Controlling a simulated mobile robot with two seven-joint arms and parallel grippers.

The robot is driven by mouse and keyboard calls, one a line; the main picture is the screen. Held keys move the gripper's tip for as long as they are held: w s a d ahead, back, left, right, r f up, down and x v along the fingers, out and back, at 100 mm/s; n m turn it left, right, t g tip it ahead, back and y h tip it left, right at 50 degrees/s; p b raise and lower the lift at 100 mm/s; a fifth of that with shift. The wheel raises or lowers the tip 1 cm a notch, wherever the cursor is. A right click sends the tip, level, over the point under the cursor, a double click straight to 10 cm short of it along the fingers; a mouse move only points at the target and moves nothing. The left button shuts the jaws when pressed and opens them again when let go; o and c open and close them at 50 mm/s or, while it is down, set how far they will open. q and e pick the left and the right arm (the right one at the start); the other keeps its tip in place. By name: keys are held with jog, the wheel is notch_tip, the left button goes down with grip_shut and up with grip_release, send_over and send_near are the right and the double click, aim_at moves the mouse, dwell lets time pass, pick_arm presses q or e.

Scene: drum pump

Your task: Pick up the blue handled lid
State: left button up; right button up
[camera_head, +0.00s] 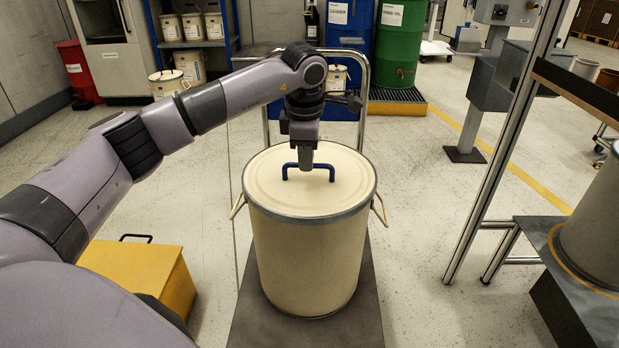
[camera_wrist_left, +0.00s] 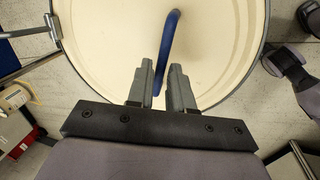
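The lid (camera_head: 270,188) is a round cream disc with a grey rim, seated on a large cream drum (camera_head: 305,260). Its blue handle (camera_head: 331,172) stands up as a bar across the middle. In the left wrist view the lid (camera_wrist_left: 110,40) fills the upper middle, and the handle (camera_wrist_left: 168,42) runs down between the fingers. My left gripper (camera_head: 306,165) points down at the handle from above. Its fingers (camera_wrist_left: 160,88) are apart, one on each side of the bar, with a visible gap on the right side.
The drum stands on a dark platform (camera_head: 250,325) with a metal push-rail behind it. A yellow box (camera_head: 140,268) stands at left. A metal frame post (camera_head: 505,150) and a dark bench (camera_head: 580,310) are at right. Open floor lies between drum and post.

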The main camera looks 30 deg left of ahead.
pick_arm(q)
jog(key=f, duration=0.3)
jog(key=shift+w+a+f, duration=0.1)
jog(key=shift+w+f, duration=0.05)
jog(key=shift+w, duration=0.1)
grip_shut()
jog(key=shift+r, duration=0.2)
